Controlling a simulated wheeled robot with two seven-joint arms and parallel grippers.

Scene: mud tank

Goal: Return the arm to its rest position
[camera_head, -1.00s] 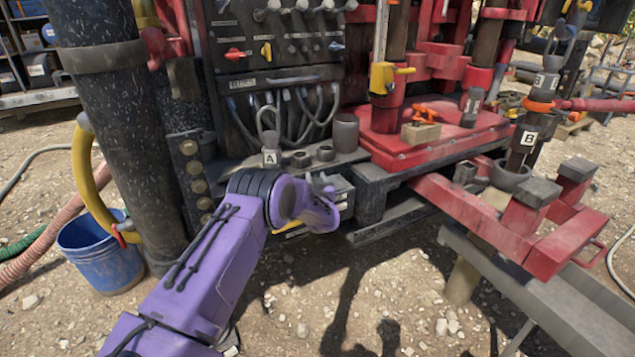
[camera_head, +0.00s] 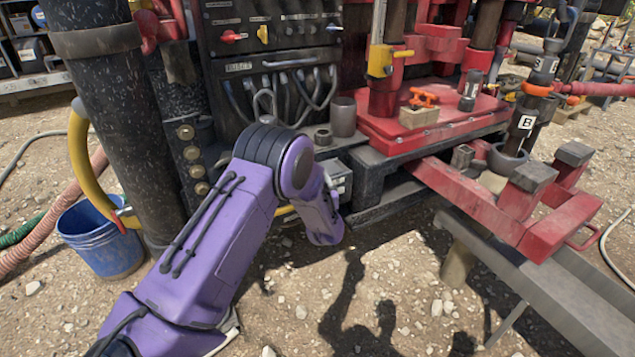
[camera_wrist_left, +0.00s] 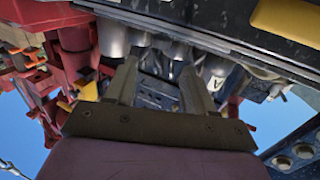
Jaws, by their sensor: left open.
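My left arm (camera_head: 215,240) is purple and comes in from the lower left in the head view. It bends at a dark ribbed joint, and its last visible link (camera_head: 322,212) hangs down in front of the machine. In the left wrist view my left gripper (camera_wrist_left: 161,82) shows two grey fingers set well apart, with nothing held between them. The fingertips point towards the machine's underside and fittings. In the head view I cannot make out the fingers. My right gripper is in neither view.
A black control panel (camera_head: 277,45) with levers and hoses stands close behind the arm. A thick black column (camera_head: 125,130) and a blue bucket (camera_head: 100,240) are to the left. A red platform (camera_head: 430,125) and grey beam (camera_head: 560,285) are to the right. Gravel ground lies in front.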

